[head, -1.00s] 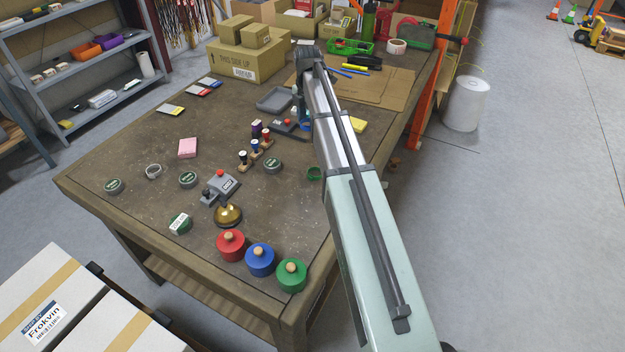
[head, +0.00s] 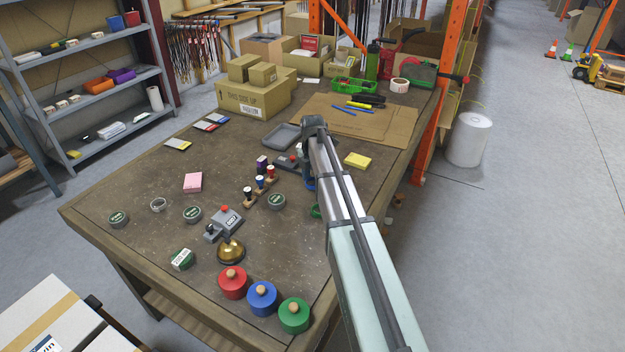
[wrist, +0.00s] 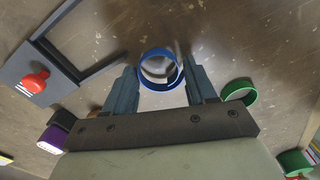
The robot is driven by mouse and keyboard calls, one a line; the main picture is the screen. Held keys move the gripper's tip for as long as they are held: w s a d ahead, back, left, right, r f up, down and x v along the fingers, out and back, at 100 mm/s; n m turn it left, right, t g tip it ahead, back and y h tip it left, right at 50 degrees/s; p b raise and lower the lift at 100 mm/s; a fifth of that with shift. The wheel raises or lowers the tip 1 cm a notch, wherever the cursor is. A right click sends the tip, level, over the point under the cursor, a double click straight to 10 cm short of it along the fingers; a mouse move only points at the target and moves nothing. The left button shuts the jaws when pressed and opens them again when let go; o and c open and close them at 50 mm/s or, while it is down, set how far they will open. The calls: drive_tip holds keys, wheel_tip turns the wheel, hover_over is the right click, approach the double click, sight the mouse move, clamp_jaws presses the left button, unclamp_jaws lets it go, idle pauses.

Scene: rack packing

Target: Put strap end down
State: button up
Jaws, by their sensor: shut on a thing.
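In the wrist view, my gripper (wrist: 160,88) is shut on a blue ring-shaped band (wrist: 143,71), with one finger on each side of it. The band's opening faces the camera and bare tabletop shows through it. In the head view, my own arm largely hides the gripper (head: 309,180) over the right part of the workbench. I cannot tell whether the band touches the bench. A green ring (wrist: 239,90) lies on the bench just right of the gripper in the wrist view; it is partly hidden by my arm in the head view (head: 316,211). No separate strap end can be made out.
A grey device with a red knob (wrist: 33,82) is left of the gripper. Stamps (head: 259,183), a grey tray (head: 281,136), a yellow pad (head: 357,160) and a brass bell (head: 231,251) stand around. Red, blue and green knobbed pots (head: 294,315) line the near edge.

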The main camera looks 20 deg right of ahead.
drive_tip(key=shift+f, duration=0.35)
drive_tip(key=shift+f, duration=0.1)
drive_tip(key=o, duration=1)
wheel_tip(320, 180, up, 12)
idle(0.4)
